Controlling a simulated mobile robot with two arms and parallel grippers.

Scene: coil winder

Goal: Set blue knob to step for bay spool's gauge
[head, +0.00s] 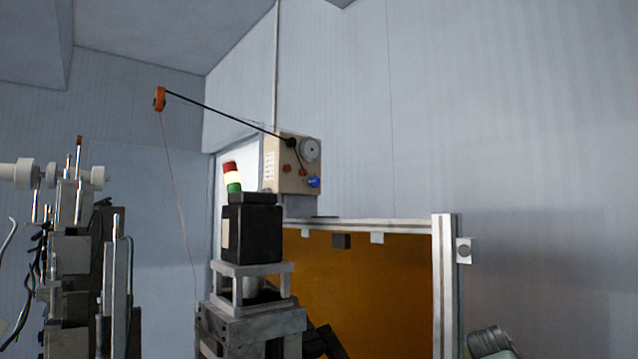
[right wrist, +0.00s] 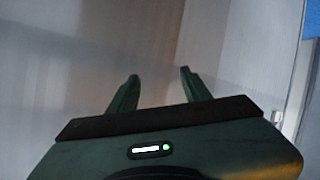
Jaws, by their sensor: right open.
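The blue knob (head: 314,182) is on the lower right of the front of a beige control box (head: 285,165) on the wall in the head view. Its setting is too small to read. My left gripper is not in view.
A dark motor block (head: 252,233) on a grey frame, with a red, white and green signal light (head: 232,176), stands below the box. An amber panel (head: 370,290) in a metal frame is to its right. A thin arm carries an orange guide (head: 160,99). Machine parts (head: 75,250) stand left.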

